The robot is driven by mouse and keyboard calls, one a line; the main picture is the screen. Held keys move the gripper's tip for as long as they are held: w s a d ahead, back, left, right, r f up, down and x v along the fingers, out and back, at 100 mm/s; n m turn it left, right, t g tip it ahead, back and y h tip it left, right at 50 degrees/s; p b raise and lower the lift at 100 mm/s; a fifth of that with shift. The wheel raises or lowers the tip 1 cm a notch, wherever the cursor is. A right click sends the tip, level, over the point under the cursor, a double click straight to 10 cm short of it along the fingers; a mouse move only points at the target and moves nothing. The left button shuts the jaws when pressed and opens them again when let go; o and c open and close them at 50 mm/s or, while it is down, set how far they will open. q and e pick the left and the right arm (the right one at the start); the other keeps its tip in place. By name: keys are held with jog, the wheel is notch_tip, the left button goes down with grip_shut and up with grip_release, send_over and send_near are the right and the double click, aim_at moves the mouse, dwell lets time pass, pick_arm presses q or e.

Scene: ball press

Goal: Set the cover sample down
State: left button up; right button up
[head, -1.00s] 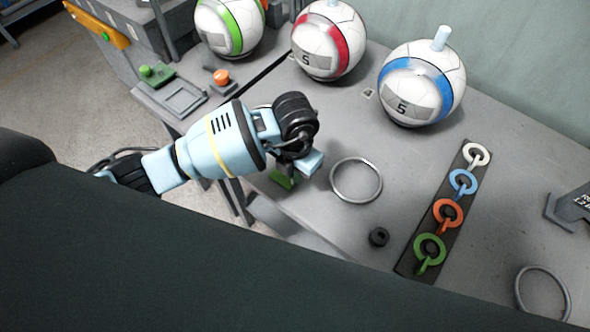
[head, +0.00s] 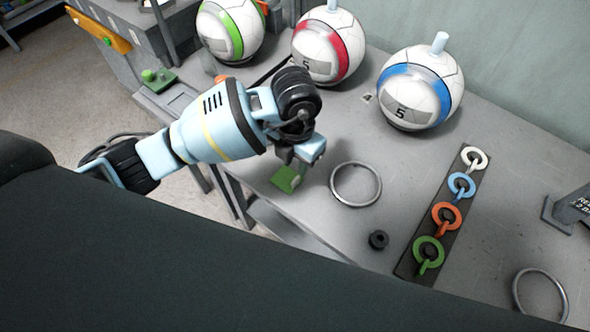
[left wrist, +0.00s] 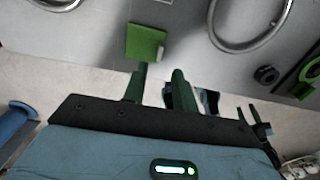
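A small flat green square (head: 287,178), seemingly the cover sample, is at the near edge of the grey table, just below my left gripper (head: 300,163). In the left wrist view the green square (left wrist: 146,42) shows just beyond the fingertips, with a small pale tab at its right side. The two dark green fingers of my left gripper (left wrist: 159,70) stand apart with a gap between them, and the square is not between them. I cannot tell whether a fingertip touches it. My right gripper is not in view.
A metal ring (head: 355,202) and a black knob (head: 378,240) lie to the right. A dark strip (head: 408,265) holds several coloured rings. Balls with green (head: 230,28), red (head: 328,47) and blue (head: 420,88) bands stand behind. Free table lies between the ring and the balls.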

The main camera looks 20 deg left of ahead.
pick_arm(q)
jog(key=shift+r, duration=2.75)
